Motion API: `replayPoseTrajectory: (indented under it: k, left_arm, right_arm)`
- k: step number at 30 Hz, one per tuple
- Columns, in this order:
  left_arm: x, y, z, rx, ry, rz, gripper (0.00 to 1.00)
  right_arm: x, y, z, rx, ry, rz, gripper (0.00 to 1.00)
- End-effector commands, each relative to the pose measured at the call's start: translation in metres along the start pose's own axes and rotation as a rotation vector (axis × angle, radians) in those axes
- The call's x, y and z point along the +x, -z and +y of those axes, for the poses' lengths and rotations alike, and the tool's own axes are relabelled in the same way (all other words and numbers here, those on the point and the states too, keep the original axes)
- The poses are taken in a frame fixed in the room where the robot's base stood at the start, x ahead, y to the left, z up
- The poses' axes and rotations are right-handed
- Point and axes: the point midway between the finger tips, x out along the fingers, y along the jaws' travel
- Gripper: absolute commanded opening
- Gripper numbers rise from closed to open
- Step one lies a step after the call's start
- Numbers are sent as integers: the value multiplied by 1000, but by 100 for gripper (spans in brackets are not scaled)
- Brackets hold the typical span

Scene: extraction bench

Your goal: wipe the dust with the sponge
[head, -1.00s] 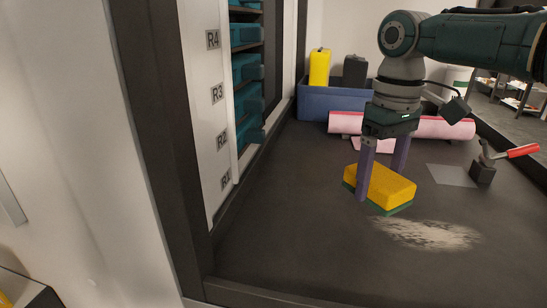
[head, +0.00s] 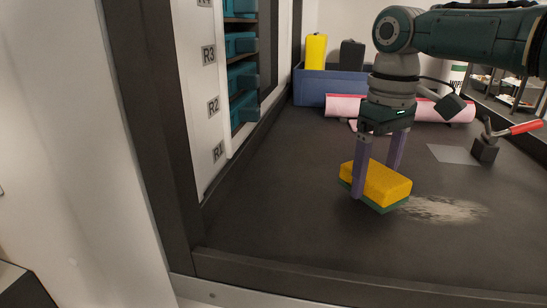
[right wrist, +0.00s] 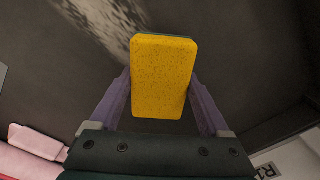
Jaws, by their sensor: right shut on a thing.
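The sponge (head: 378,184), yellow on top with a green underside, also shows in the right wrist view (right wrist: 162,78). My right gripper (head: 375,178) is shut on it, with one purple finger on each side. The sponge is low over the dark bench top; I cannot tell whether it touches the surface. The pale, streaky dust patch (head: 446,209) lies just right of the sponge in the head view. In the right wrist view the dust (right wrist: 110,28) is at the upper left, beside the sponge. My left gripper is not in view.
A pink roll (head: 440,109) and a blue bin (head: 325,87) stand at the back. A red-handled clamp (head: 487,147) and a grey sheet (head: 453,153) are at the right. A labelled rack (head: 243,79) stands left. The bench's front left is clear.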

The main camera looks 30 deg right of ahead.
Motion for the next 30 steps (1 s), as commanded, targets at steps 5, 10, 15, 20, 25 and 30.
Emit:
replayPoseTrajectory:
  k: [5,10,15,20,25,30]
  left_arm:
    - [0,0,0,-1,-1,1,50]
    - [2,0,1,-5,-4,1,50]
    - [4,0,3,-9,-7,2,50]
    - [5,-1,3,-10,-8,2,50]
    - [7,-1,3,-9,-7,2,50]
    - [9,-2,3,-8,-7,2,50]
  right_arm:
    - [1,0,0,0,0,0,36]
    - [4,0,0,0,0,0,36]
    - [7,0,0,0,0,-1,36]
    - [10,0,0,0,0,-1,36]
    - [14,0,0,0,0,-1,36]
    - [17,0,0,0,0,-1,36]
